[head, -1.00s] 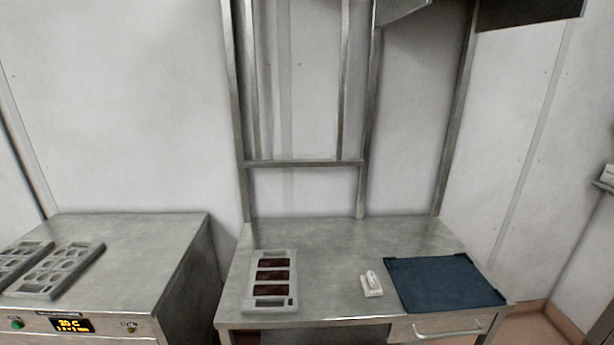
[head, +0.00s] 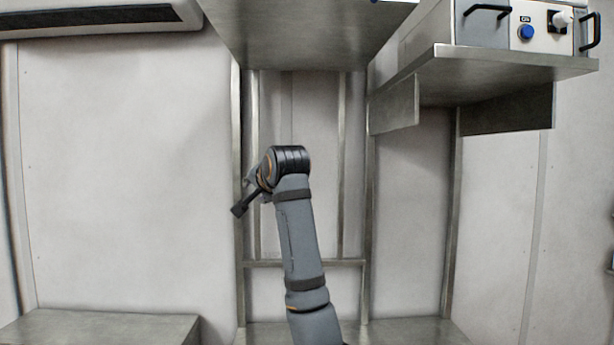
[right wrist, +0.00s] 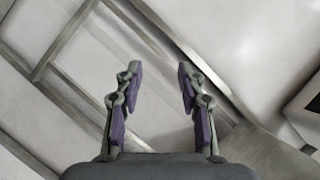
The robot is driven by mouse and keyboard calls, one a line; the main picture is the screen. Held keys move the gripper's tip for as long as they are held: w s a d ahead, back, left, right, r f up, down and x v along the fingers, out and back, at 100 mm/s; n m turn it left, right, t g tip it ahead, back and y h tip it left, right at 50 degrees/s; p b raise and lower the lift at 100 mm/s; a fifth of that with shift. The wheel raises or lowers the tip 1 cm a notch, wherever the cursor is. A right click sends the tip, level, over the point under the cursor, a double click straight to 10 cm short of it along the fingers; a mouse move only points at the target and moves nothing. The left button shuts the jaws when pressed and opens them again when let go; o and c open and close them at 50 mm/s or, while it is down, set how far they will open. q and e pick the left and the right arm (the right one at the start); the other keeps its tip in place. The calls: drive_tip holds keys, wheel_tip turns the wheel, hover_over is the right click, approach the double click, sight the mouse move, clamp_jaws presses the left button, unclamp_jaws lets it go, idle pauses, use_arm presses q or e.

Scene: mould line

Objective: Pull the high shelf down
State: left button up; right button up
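The high shelf (head: 300,45) shows its steel underside at the top middle of the head view. Its top is cut off, and a small bit of blue shows at the upper edge. An arm that I take to be my right rises in front of the steel frame, below the shelf. Its gripper (head: 246,200) is near the left upright, apart from the shelf. In the right wrist view my right gripper (right wrist: 158,78) has its fingers spread with nothing between them. My left gripper is not in view.
A lower shelf (head: 500,62) at the right carries a machine (head: 535,28) with black handles and a blue button. A steel bench (head: 415,332) lies below, and a wall unit (head: 95,18) hangs at upper left. The wall left of the frame is clear.

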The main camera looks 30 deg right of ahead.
drive_tip(key=s+r+m+t, duration=0.15)
drive_tip(key=s+r, duration=0.35)
drive_tip(key=r, duration=0.6)
drive_tip(key=s+r+m+t, duration=0.15)
drive_tip(key=s+r, duration=0.35)
drive_tip(key=r, duration=0.5)
drive_tip(key=s+d+r+m+t+h, duration=0.1)
drive_tip(key=s+r+m+t, duration=0.25)
drive_tip(key=s+r, duration=1.5)
drive_tip(key=shift+g, duration=0.45)
drive_tip(key=p+x, duration=0.6)
drive_tip(key=x, duration=0.4)
drive_tip(key=shift+w+d+f, duration=0.15)
drive_tip(key=shift+w, duration=0.05)
drive_tip(key=shift+w+f, duration=0.1)
drive_tip(key=shift+w, duration=0.2)
drive_tip(key=shift+s, duration=0.1)
drive_tip(key=shift+s, duration=0.15)
drive_tip(key=shift+c, duration=1.3)
clamp_jaws()
